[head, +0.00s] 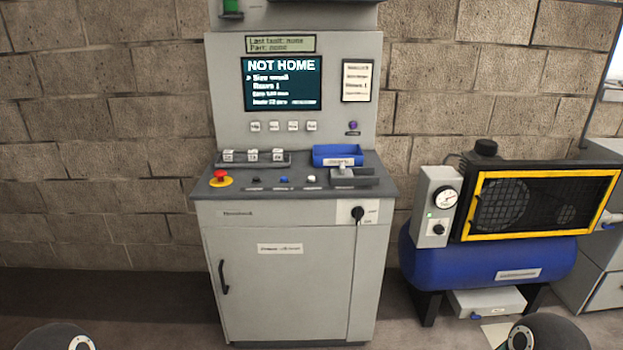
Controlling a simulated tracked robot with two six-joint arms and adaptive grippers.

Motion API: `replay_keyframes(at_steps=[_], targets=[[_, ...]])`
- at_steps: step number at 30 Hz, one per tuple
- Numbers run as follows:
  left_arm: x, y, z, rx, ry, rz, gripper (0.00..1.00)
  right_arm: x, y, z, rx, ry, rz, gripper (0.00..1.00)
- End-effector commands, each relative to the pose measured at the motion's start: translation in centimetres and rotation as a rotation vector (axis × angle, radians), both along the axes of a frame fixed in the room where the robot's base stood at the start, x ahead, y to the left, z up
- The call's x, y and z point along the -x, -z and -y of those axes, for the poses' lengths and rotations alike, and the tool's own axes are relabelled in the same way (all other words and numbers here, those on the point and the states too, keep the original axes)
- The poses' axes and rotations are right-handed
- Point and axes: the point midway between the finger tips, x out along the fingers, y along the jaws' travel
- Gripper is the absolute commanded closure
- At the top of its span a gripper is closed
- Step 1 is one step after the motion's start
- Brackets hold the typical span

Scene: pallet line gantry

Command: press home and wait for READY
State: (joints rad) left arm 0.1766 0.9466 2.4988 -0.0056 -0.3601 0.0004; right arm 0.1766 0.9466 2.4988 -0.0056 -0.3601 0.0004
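The grey control console (283,220) stands against the block wall in the middle of the head view. Its screen (283,82) reads "NOT HOME" above smaller lines of text. A row of several pale keys (284,126) sits below the screen. On the sloped desk are a red mushroom button (221,176) on a yellow ring, a dark button (254,180), a blue button (283,180) and a white button (311,179). Their labels are too small to read, so I cannot tell which is home. Neither gripper shows; only dark rounded parts of my arms enter at the bottom corners.
A blue tray (338,150) and a rack of pale blocks (252,159) sit at the back of the desk. A rotary switch (357,214) is on the cabinet front. A blue compressor tank (490,262) with a yellow-framed guard stands at right. The floor at left is clear.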

Motion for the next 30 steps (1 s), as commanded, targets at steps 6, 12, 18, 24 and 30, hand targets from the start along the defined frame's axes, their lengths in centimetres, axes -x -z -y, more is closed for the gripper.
replay_keyframes(at_steps=[6,12,18,24,30], targets=[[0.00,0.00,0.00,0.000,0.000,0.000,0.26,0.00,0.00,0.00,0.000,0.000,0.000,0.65],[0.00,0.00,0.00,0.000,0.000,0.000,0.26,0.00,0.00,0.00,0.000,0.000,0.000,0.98],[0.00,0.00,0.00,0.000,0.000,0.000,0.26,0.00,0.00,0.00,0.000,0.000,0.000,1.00],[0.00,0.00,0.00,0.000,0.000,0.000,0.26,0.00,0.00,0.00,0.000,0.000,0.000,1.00],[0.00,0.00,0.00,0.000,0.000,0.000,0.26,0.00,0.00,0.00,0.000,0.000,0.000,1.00]])
